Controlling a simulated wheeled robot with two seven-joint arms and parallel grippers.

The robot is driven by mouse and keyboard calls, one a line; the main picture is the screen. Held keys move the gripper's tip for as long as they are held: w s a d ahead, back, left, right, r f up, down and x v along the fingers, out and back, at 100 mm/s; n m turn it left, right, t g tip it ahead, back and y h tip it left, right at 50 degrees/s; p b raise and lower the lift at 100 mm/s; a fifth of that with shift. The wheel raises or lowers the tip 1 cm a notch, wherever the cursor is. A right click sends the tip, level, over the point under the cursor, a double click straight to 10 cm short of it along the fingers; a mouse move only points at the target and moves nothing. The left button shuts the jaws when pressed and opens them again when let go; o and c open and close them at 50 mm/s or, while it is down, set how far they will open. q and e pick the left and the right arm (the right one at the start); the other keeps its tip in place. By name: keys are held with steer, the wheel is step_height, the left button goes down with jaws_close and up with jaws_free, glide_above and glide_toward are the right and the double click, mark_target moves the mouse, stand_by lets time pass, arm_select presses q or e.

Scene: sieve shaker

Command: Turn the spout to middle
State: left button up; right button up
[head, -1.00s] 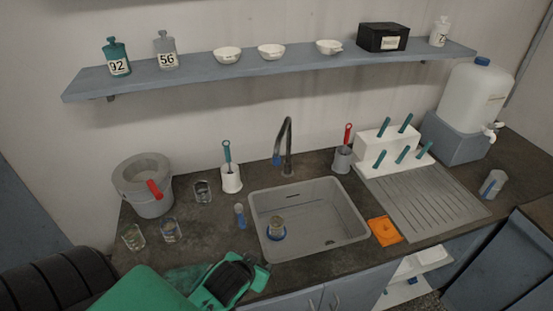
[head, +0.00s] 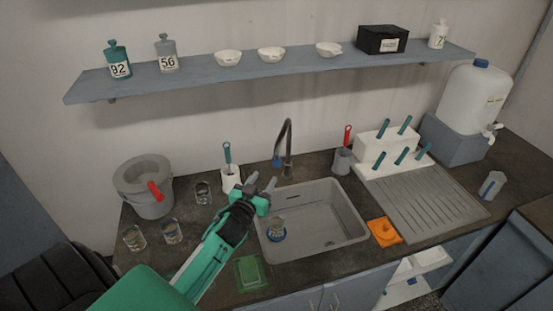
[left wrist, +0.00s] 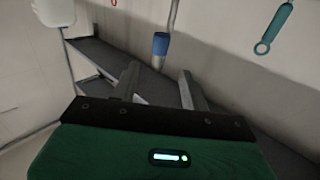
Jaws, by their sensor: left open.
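The tap (head: 288,150) stands behind the sink (head: 345,210). Its dark curved spout has a blue tip (head: 277,161) that hangs to the left of the upright post. My left gripper (head: 262,182) is open and empty above the sink's back left corner, in front of and a little left of the spout tip. In the left wrist view the blue tip (left wrist: 160,44) appears just beyond the gap between the open fingers (left wrist: 157,80), with no visible contact. The right gripper is in neither view.
A brush in a white holder (head: 230,180) stands close left of my gripper. A grey holder with a red-handled brush (head: 342,160) stands right of the tap. A drying rack (head: 425,203) and orange piece (head: 384,232) lie further right. A shelf (head: 270,73) runs above.

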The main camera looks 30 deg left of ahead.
mark_target(275, 163)
arm_select(q)
steer(key=w+p, duration=0.1)
steer(key=w, duration=0.2)
steer(key=w+a+p, duration=0.1)
steer(key=w, duration=0.3)
steer(key=w+a, duration=0.1)
steer(key=w, duration=0.2)
steer(key=shift+w+p, duration=0.35)
steer(key=shift+p, duration=0.05)
steer(key=shift+c, duration=0.3)
jaws_close()
